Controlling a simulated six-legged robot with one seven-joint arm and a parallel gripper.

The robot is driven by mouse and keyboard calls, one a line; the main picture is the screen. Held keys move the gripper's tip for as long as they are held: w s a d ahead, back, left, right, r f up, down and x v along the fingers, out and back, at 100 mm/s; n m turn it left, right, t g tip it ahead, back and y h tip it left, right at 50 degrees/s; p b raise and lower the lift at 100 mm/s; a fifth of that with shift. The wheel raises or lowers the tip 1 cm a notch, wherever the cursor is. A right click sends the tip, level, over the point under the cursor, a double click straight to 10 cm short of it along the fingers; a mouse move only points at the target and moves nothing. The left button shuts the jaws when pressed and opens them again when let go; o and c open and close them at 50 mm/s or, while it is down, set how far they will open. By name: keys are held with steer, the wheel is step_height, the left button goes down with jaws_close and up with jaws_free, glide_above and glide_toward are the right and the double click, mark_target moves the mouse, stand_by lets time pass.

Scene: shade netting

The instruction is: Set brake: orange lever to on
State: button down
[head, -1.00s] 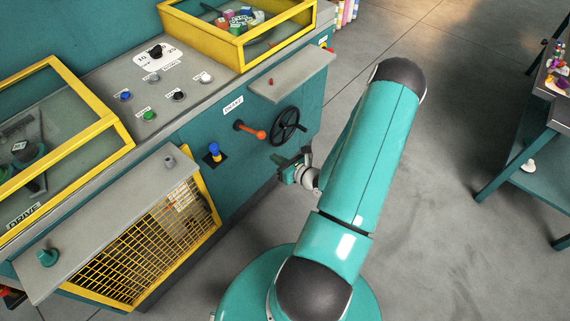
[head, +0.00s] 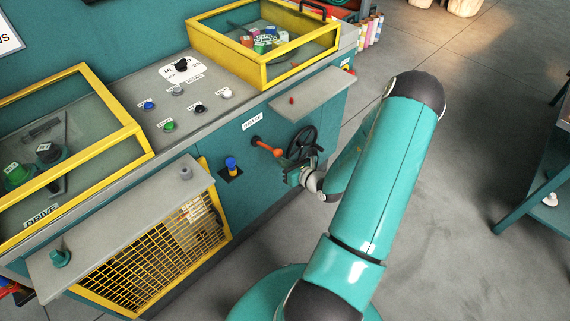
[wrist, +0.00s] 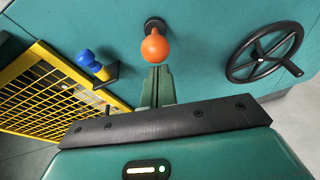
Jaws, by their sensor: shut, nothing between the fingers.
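The orange lever (head: 265,147) sticks out from the teal front panel of the machine, and a white label (head: 252,122) is above it. In the wrist view its round orange knob (wrist: 155,47) points at the camera, with its dark base behind. My gripper (wrist: 157,82) is shut and empty, its fingertips just below the knob in the picture. I cannot tell whether they touch it. In the head view my gripper (head: 296,172) is near the lever and the black handwheel (head: 303,144), partly covering the wheel. The label's words are too small to read.
The handwheel (wrist: 265,53) is right of the lever. A blue-knobbed lever (head: 231,165) and a yellow mesh guard (head: 165,250) are to the left. A grey shelf (head: 312,95) juts out above. Open floor lies to the right.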

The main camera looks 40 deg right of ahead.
mark_target(279, 152)
steer(key=shift+w+r+g, duration=0.2)
steer(key=shift+r+g, duration=0.05)
steer(key=shift+r, duration=0.7)
steer(key=shift+w+r+g, duration=0.2)
steer(key=shift+r+g, duration=0.05)
steer(key=shift+r, duration=0.7)
steer(key=shift+w, duration=0.1)
